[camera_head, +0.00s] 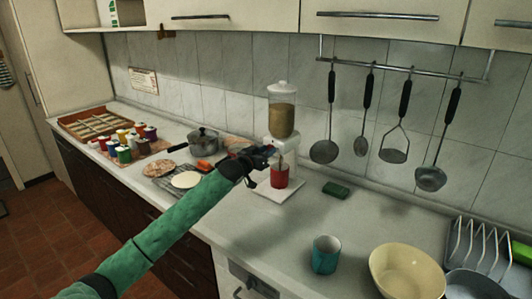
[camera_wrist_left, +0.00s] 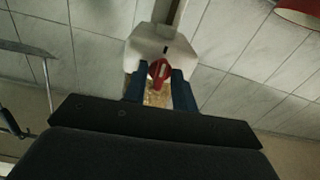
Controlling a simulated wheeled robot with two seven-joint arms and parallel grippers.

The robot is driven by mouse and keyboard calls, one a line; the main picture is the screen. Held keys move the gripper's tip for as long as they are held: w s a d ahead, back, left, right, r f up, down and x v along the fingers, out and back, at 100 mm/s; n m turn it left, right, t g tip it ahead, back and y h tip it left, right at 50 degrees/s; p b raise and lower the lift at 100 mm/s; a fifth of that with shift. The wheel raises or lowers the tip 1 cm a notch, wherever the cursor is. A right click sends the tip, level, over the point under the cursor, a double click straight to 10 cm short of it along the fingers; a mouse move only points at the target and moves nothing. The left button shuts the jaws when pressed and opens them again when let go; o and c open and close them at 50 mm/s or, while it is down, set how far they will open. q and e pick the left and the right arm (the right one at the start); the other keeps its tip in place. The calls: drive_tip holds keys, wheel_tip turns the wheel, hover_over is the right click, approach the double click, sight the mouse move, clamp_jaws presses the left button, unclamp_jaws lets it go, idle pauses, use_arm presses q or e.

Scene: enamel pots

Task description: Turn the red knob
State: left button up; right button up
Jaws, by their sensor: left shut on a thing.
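A dispenser with a clear hopper (camera_head: 282,118) of tan grain and a white body stands on the counter against the tiled wall. The red knob (camera_wrist_left: 159,73) is on its white body (camera_wrist_left: 147,48), with a pale mark on its face. My left gripper (camera_wrist_left: 159,84) has its two blue fingers on either side of the knob, shut on it. In the head view my left gripper (camera_head: 265,157) is at the dispenser's front and hides the knob. A red cup (camera_head: 279,177) stands under the dispenser on its white base (camera_head: 279,192). My right gripper is not in view.
A green sponge (camera_head: 335,190), a teal cup (camera_head: 325,255) and a cream bowl (camera_head: 407,272) are on the counter to the right. A dark pot (camera_head: 203,139) and several small colored jars (camera_head: 125,153) are to the left. Utensils hang from a rail (camera_head: 405,68) above.

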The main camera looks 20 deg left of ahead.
use_arm(q)
drive_tip(key=shift+f+m, duration=0.1)
drive_tip(key=shift+m, duration=0.2)
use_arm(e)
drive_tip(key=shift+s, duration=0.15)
use_arm(q)
drive_tip(key=o, duration=0.6)
